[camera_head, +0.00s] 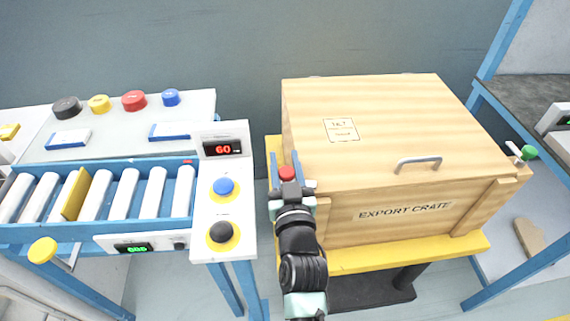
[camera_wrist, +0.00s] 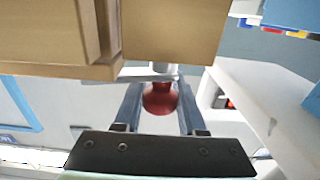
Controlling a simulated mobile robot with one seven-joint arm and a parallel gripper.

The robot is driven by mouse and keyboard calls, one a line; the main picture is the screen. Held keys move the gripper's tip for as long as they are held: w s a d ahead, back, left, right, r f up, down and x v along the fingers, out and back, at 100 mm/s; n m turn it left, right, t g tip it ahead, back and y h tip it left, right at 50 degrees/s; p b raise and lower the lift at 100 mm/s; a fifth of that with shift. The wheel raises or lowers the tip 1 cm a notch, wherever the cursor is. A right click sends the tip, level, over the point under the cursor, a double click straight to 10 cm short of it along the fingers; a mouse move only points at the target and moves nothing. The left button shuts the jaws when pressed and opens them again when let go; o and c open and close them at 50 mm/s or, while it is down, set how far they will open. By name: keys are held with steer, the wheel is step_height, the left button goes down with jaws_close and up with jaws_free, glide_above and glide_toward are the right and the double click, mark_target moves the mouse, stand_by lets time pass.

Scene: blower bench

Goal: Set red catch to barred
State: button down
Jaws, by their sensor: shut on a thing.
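The red catch knob (camera_head: 287,172) sits at the left front corner of the wooden export crate (camera_head: 370,160). My gripper (camera_head: 286,175) is at that corner with its fingers on either side of the knob, shut on it. In the wrist view the round red knob (camera_wrist: 160,98) lies between the two fingers (camera_wrist: 158,105), with a pale metal stem or plate behind it. The fingers partly hide the catch, and I cannot read its setting. A green-knobbed catch (camera_head: 527,152) is at the crate's right side.
The crate stands on a yellow table (camera_head: 440,250). Left of my gripper is a white panel (camera_head: 207,205) with a blue button (camera_head: 223,187), a black button (camera_head: 222,232) and a red display. A roller conveyor (camera_head: 100,195) lies further left. A silver handle (camera_head: 418,163) sticks up from the crate lid.

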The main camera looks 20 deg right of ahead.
steer(key=b, duration=0.4)
steer(key=shift+w+d+f+y, duration=0.2)
steer(key=shift+f+y, duration=0.05)
steer(key=shift+y, duration=0.05)
steer(key=n+b, duration=0.1)
steer(key=b, duration=0.3)
steer(key=shift+y+b, duration=0.35)
steer(key=shift+y, duration=0.05)
steer(key=shift+a+y+b, duration=0.1)
steer(key=shift+y+b, duration=0.2)
steer(key=shift+b, duration=0.3)
steer(key=shift+s+f+n+t+y+b, duration=0.1)
steer(key=shift+n+t+y+b, duration=0.3)
steer(key=shift+b, duration=0.7)
steer(key=shift+a+r+n+y+b, duration=0.25)
steer(key=shift+n+y+b, duration=0.25)
steer(key=shift+y, duration=0.2)
steer(key=shift+s, duration=0.1)
steer(key=c, duration=0.6)
jaws_free()
steer(key=shift+s, duration=0.1)
steer(key=shift+o, duration=0.5)
steer(key=shift+a, duration=0.15)
